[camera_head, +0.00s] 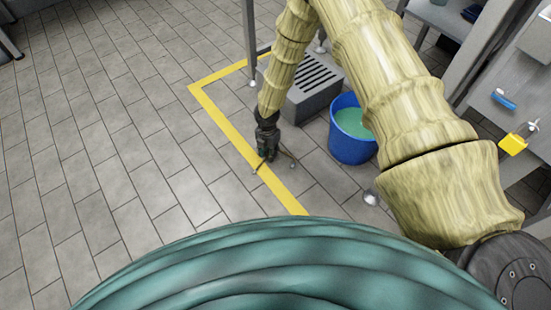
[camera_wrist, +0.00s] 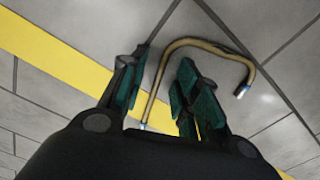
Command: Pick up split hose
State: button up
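The split hose is a thin tan tube bent into a hook (camera_wrist: 215,48), with bright metal-looking ends. It lies on the grey floor tiles in the wrist view. One leg runs between the two teal-padded fingers of my gripper (camera_wrist: 162,70), with a gap visible on each side. The bend and the other end lie beyond and right of the right finger. My gripper is open and points down near the floor in the head view (camera_head: 268,155). There, only small thin parts of the hose (camera_head: 289,158) show beside the dark fingers.
A yellow floor line (camera_head: 218,128) runs beside and under my gripper. A blue bucket (camera_head: 352,142) with greenish contents stands to the right, next to a grey slotted box (camera_head: 313,88). A yellow object (camera_head: 513,144) is at the far right. The tiled floor to the left is clear.

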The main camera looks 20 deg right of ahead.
grip_shut()
dwell(0.3)
jog(key=shift+r+p, duration=0.45)
jog(key=shift+r, duration=0.15)
notch_tip(320, 180, up, 3)
jog(key=shift+p, duration=1.2)
jog(key=shift+s+a+r+p, duration=0.15)
jog(key=shift+s+a+p, duration=0.8)
jog(key=shift+s, duration=1.55)
jog(key=shift+s+a+r+p, duration=0.15)
jog(key=shift+s+a+p, duration=0.85)
jog(key=shift+s, duration=1.45)
jog(key=shift+s+a+r+p, duration=0.15)
jog(key=shift+s+a+p, duration=0.8)
jog(key=shift+s, duration=1.55)
